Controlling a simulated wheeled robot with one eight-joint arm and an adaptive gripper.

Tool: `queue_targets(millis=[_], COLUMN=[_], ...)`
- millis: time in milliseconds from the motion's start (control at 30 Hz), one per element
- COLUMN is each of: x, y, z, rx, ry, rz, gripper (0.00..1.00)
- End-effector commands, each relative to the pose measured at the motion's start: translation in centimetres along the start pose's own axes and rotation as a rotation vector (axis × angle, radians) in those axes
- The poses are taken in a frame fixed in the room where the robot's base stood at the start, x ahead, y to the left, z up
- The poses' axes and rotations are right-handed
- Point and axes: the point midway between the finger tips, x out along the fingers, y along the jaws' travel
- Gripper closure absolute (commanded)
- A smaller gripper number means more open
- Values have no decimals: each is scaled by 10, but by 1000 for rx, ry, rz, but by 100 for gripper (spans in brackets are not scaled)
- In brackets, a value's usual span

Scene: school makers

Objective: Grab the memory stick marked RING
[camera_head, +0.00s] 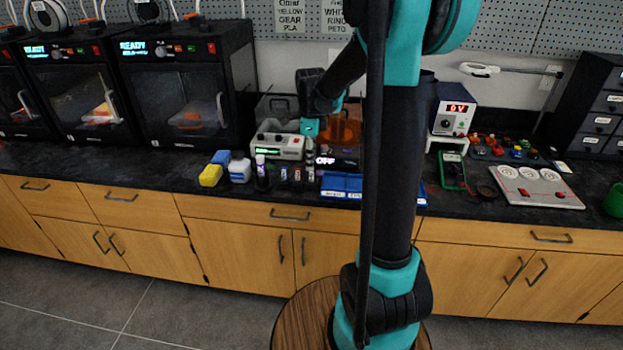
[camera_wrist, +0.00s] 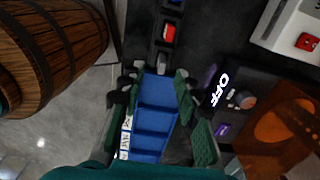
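In the wrist view a row of small dark blocks runs up from my fingertips, one with a red top (camera_wrist: 169,33) and a grey one (camera_wrist: 162,62) closest to the fingertips. The row also shows as small dark upright pieces (camera_head: 284,175) on the counter in the head view. My gripper (camera_wrist: 155,74) is open, with its green-padded fingers apart above the blue compartment tray (camera_wrist: 155,125). Nothing is visibly held. In the head view my gripper (camera_head: 309,150) is partly hidden.
The black counter (camera_head: 120,165) holds 3D printers (camera_head: 185,85) at left. An orange-topped device (camera_wrist: 275,130) with a lit OFF display stands close right of my gripper in the wrist view. A white-and-red device (camera_head: 278,146) stands behind. A wooden barrel-like stool (camera_wrist: 50,50) is in front.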

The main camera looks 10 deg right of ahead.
Motion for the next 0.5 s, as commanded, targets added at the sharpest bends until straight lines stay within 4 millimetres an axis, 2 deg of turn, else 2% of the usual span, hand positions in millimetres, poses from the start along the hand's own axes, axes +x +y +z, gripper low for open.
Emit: queue_targets(millis=[300,500], x=[40,51], y=[-3,-3], z=[-2,-2], rx=[0,0], ry=[0,0], rz=[0,0], gripper=[67,67])
